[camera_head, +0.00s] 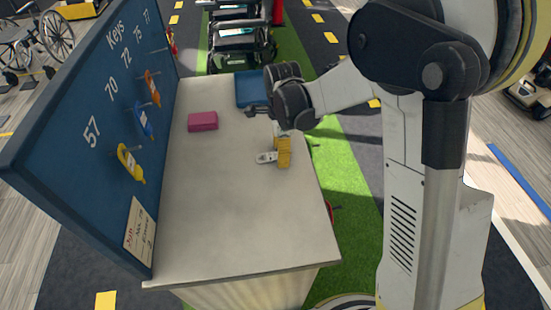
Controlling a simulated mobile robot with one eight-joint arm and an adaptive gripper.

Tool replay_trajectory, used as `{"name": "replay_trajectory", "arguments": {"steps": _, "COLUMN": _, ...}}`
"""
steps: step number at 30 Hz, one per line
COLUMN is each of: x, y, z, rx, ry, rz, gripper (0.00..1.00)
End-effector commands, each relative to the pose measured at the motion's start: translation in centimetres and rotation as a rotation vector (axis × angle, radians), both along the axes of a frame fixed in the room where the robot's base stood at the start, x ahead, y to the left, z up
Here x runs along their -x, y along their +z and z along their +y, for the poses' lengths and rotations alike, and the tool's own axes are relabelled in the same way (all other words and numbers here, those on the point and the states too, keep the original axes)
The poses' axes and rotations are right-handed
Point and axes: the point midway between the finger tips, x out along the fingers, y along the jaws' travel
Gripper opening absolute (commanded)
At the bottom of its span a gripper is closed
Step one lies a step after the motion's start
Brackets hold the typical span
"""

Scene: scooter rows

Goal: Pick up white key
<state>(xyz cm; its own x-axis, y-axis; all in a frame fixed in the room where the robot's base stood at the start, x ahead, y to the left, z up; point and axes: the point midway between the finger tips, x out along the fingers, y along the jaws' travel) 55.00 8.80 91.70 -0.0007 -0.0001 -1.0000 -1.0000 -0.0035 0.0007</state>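A white key tag (266,157) lies on the pale counter (225,215), right of its middle. It lies against the left side of a yellow object (284,152). My gripper (257,111) is over the far right part of the counter, farther back than the white key and apart from it. I see its dark housing and a small part of its fingers, too small to tell whether they are open. A small pale piece (280,129) shows just below the gripper; I cannot tell what it is.
A blue key board (85,120) stands along the counter's left edge, with yellow (130,163), blue (144,121) and orange (152,88) keys hanging. A pink box (203,121) and a blue item (250,86) lie on the counter. The near counter is clear.

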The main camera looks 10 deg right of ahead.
Motion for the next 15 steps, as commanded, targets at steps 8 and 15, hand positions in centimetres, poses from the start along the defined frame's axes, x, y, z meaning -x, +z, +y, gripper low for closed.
{"name": "replay_trajectory", "arguments": {"steps": 8, "x": 0.01, "y": 0.15, "z": -0.01, "rx": 0.0, "ry": 0.0, "rz": 0.0, "gripper": 0.15}}
{"name": "replay_trajectory", "arguments": {"steps": 15, "x": 0.02, "y": 0.15, "z": -0.01, "rx": 0.0, "ry": 0.0, "rz": 0.0, "gripper": 0.07}}
